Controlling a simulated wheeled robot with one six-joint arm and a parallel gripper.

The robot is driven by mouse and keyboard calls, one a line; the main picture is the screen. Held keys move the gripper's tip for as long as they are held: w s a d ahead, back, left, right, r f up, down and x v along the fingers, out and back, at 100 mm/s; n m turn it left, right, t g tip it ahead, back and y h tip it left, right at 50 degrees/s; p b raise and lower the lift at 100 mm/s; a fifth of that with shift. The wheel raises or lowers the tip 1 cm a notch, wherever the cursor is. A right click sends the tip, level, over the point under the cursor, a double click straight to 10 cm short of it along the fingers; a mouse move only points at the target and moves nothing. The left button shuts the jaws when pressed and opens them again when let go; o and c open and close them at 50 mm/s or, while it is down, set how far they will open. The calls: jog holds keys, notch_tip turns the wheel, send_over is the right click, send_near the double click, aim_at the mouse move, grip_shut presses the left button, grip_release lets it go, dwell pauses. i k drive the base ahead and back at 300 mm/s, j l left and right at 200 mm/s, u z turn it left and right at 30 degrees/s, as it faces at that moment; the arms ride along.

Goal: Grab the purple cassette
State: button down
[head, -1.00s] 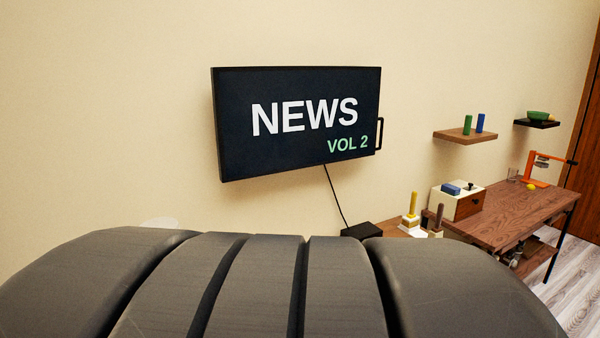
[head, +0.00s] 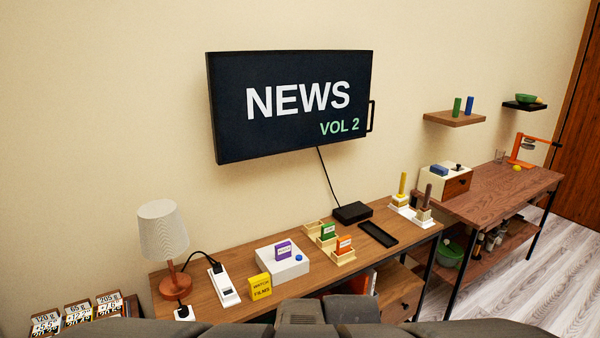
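A small purple cassette (head: 283,250) with a pale label stands upright on top of a white box (head: 270,266) with a blue button, on the wooden desk below the wall screen. To its right, a green cassette (head: 328,231) and an orange cassette (head: 344,244) stand in pale wooden holders. A yellow cassette (head: 260,287) stands on the desk to its front left. Dark grey parts of my own body fill the bottom edge. My gripper's fingers cannot be made out in this view.
A lamp (head: 161,232) and a white power strip (head: 224,287) stand at the desk's left. A black tray (head: 378,234) and black box (head: 352,212) lie right of the holders. A screen (head: 290,105) hangs above. A second table (head: 500,190) stands at the right.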

aim_at(283, 250)
jog(key=i+l+u, duration=0.1)
jog(key=i+u, duration=0.2)
jog(key=u, duration=0.2)
jog(key=i+l+u, duration=0.2)
jog(key=u, duration=0.3)
jog(key=i+l+u, duration=0.25)
jog(key=u, duration=0.25)
jog(key=l, duration=0.1)
